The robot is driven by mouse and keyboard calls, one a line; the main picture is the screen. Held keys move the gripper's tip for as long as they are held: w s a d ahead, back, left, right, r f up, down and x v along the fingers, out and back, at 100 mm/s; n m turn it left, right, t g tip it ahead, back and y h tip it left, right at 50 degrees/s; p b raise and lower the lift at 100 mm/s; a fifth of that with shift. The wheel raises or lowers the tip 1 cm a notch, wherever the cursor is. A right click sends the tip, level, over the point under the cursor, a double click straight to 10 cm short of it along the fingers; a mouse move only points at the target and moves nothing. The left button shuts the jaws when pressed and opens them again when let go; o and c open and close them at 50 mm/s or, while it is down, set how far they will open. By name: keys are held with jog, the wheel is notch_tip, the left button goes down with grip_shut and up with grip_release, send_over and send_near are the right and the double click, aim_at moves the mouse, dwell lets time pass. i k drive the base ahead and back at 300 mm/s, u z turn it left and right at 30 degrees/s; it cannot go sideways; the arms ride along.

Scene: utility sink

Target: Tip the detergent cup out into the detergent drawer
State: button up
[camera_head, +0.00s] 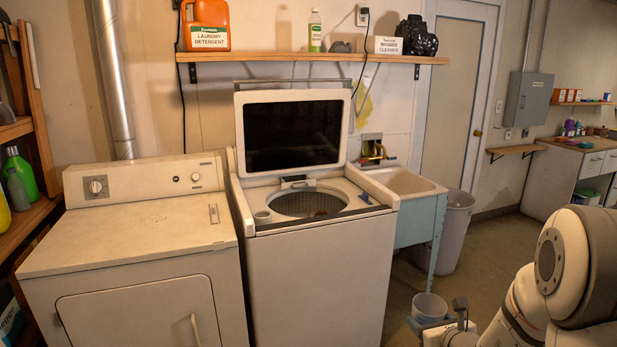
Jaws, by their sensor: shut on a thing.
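The detergent cup (430,306), a pale, open-topped cup, is at the bottom right, upright as far as I can tell. My gripper (437,323) is shut on it, low in front of the sink and right of the washer. The cup's contents cannot be made out. The top-loading washer (317,275) stands in the middle with its lid (293,132) raised. A small drawer-like part (297,183) sits at the back of the tub opening, probably the detergent drawer. The cup is well apart from it, lower and to the right.
A dryer (140,250) stands left of the washer. A utility sink (402,182) and grey bin (456,230) are to the right. A wall shelf (300,57) holds a detergent jug (205,25) and bottles. Floor is open between the sink and my arm.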

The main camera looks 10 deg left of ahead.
aim_at(308, 183)
jog(key=z, duration=0.1)
jog(key=i, duration=1.4)
jog(key=u, duration=1.65)
